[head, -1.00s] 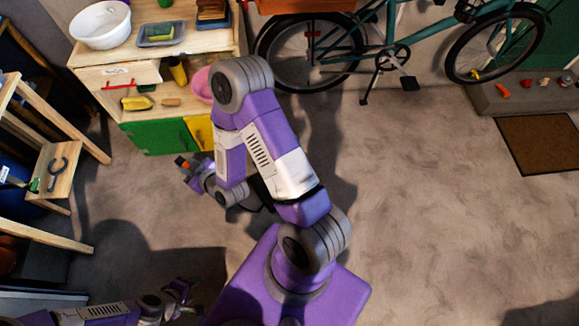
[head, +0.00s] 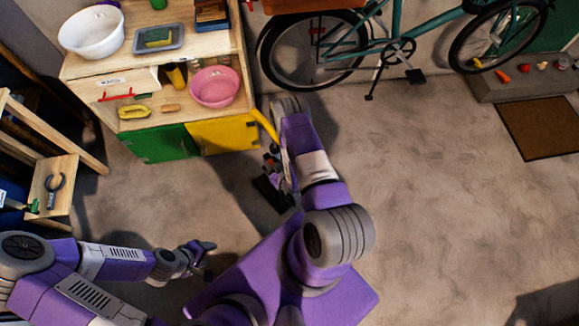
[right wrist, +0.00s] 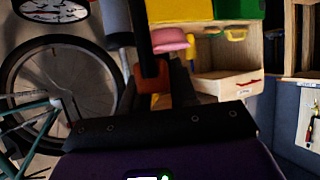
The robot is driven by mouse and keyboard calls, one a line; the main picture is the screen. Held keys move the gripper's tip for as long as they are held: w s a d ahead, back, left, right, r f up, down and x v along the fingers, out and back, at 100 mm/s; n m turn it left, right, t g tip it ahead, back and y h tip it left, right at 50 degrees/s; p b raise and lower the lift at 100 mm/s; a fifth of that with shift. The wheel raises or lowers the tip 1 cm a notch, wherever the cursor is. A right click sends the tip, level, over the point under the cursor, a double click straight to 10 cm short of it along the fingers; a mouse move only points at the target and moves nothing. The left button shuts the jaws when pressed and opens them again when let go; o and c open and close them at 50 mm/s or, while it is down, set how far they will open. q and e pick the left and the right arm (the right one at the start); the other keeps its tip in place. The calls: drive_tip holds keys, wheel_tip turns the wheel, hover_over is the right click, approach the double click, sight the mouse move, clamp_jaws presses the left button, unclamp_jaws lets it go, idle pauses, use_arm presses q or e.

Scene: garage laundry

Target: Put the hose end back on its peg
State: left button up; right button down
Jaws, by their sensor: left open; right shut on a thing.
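My right gripper (head: 272,166) is shut on a small orange-red and dark piece (right wrist: 153,82), seen between its fingers in the right wrist view. I take this piece to be the hose end; its full shape is hidden by the fingers. In the head view the right gripper is left of my forearm, in front of the play kitchen. My left gripper (head: 207,252) is open and empty over the floor at lower left, apart from the right one. I cannot make out the peg or the rest of the hose in either view.
A wooden play kitchen (head: 150,75) holds a white basin (head: 92,32) and a pink bowl (head: 214,87). A teal bicycle (head: 395,40) stands against the wall. A wooden step stool (head: 48,187) is at left. The floor at right is clear up to the brown mat (head: 540,125).

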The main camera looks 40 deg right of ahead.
drive_tip(key=s+f+n+y, duration=0.1)
drive_tip(key=s+f, duration=0.8)
drive_tip(key=f, duration=0.1)
drive_tip(key=shift+d+y, duration=0.3)
drive_tip(key=shift+d, duration=0.05)
drive_tip(key=shift+s+r, duration=0.1)
drive_tip(key=shift+s, duration=0.1)
drive_tip(key=shift+w, duration=0.1)
drive_tip(key=shift+w+d+b, duration=0.2)
drive_tip(key=shift+w+b, duration=1)
drive_tip(key=shift+w, duration=5.2)
drive_tip(key=shift+f+b, duration=0.5)
drive_tip(key=shift+f, duration=0.05)
